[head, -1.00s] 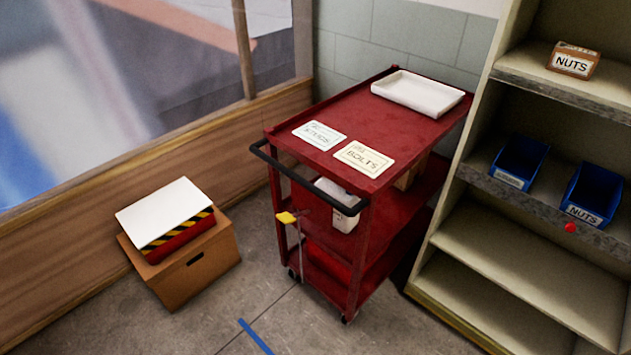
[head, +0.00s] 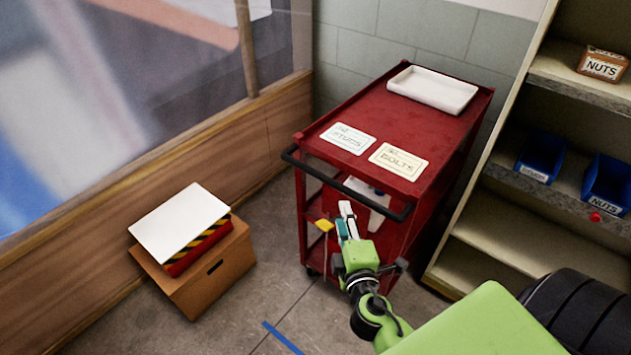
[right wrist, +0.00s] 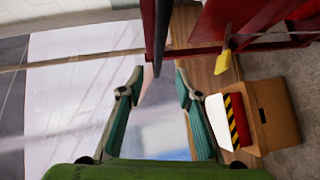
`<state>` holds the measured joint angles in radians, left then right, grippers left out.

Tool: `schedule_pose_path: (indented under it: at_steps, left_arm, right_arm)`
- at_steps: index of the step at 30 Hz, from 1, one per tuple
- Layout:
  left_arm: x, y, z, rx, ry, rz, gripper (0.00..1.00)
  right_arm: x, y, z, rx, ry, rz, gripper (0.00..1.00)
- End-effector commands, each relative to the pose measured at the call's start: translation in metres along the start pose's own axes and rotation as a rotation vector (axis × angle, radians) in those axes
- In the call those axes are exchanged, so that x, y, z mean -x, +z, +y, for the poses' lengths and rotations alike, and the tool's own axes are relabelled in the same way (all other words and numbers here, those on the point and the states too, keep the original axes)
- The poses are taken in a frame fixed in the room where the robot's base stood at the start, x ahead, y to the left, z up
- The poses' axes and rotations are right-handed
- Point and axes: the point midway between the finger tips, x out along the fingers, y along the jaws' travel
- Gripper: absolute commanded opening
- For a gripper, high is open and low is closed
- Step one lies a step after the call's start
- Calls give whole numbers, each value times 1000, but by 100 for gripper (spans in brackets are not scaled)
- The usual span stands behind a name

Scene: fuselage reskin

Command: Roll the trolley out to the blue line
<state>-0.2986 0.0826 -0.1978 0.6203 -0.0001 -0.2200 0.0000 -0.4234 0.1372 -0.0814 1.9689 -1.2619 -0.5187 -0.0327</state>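The red trolley (head: 440,128) stands in the corner by the shelf, with its black handle (head: 330,182) along the near end. The handle also shows as a dark bar in the right wrist view (right wrist: 160,30). My right gripper (head: 344,212) is just below and in front of the handle. In the right wrist view its two fingers (right wrist: 159,72) are spread, with the bar in line with the gap; I cannot tell whether it lies between them. The blue line (head: 283,338) is on the floor in front of the trolley. My left gripper is out of view.
A cardboard box (head: 215,270) with a striped red item and white panel stands left of the trolley. A shelf (head: 510,205) with blue bins stands close on the right. A white tray (head: 433,89) and two label cards lie on the trolley top. A yellow tag (head: 324,225) hangs near the handle.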

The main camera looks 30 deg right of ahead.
Motion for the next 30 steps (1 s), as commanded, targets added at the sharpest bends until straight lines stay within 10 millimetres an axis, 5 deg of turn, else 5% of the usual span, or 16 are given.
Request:
schedule_pose_path:
  at_steps: [18,30]
  left_arm:
    - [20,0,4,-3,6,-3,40]
    - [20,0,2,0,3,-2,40]
  right_arm:
    - [-109,0,3,0,3,0,32]
    - [-137,0,1,0,2,0,32]
